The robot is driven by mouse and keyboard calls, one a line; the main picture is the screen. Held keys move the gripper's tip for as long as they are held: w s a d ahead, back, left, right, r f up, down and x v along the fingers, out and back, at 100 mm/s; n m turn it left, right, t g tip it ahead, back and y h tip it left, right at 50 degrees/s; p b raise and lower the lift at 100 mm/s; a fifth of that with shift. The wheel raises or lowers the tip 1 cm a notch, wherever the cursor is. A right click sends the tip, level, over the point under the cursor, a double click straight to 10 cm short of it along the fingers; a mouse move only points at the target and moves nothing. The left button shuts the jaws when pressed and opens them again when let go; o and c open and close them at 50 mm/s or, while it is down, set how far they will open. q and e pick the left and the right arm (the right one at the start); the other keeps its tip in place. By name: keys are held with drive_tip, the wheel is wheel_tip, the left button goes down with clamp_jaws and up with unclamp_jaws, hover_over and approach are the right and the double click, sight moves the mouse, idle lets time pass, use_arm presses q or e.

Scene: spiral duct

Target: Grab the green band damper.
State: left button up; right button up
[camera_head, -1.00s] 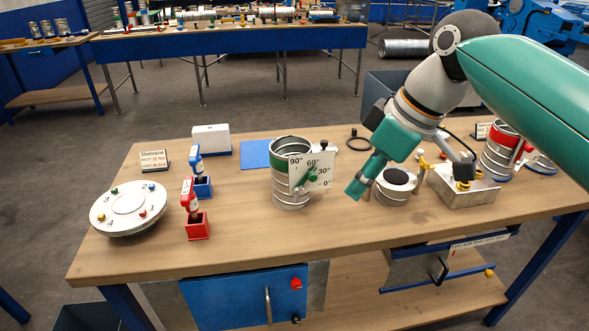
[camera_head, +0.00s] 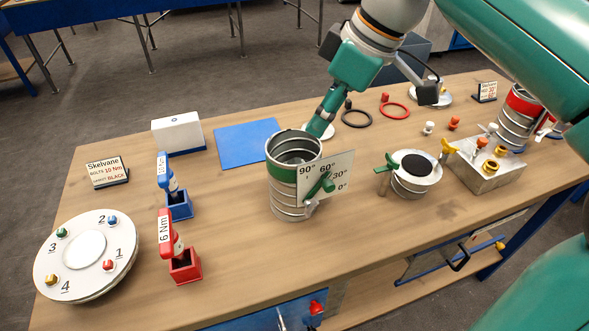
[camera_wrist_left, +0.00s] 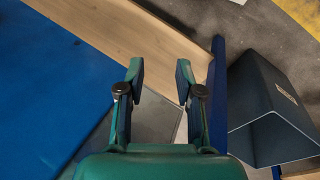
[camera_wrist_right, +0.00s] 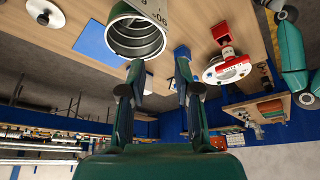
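The green band damper (camera_head: 283,203) stands upright on the bench, a ribbed metal duct with a green band near its open top. Its angle plate (camera_head: 340,165) and green lever (camera_head: 318,186) face the front right. My right gripper (camera_head: 318,128) points down just behind the damper's right rim, apparently not holding it. In the right wrist view the damper's open end (camera_wrist_right: 137,38) lies just beyond the spread fingers (camera_wrist_right: 160,82), with nothing between them. My left gripper (camera_wrist_left: 160,82) is open and empty in the left wrist view; it is outside the head view.
A short duct piece (camera_head: 412,180) and a metal box (camera_head: 485,168) stand to the right, the red band damper (camera_head: 517,118) behind them. Red (camera_head: 185,264) and blue (camera_head: 178,206) tool holders and a numbered disc (camera_head: 86,255) are left. A blue mat (camera_head: 246,144) lies behind.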

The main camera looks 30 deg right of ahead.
sight(305, 175)
drive_tip(key=b+x, duration=0.1)
drive_tip(key=x, duration=1.4)
drive_tip(key=shift+a+f+b, duration=0.15)
drive_tip(key=shift+a+b, duration=0.1)
drive_tip(key=shift+b, duration=0.05)
clamp_jaws()
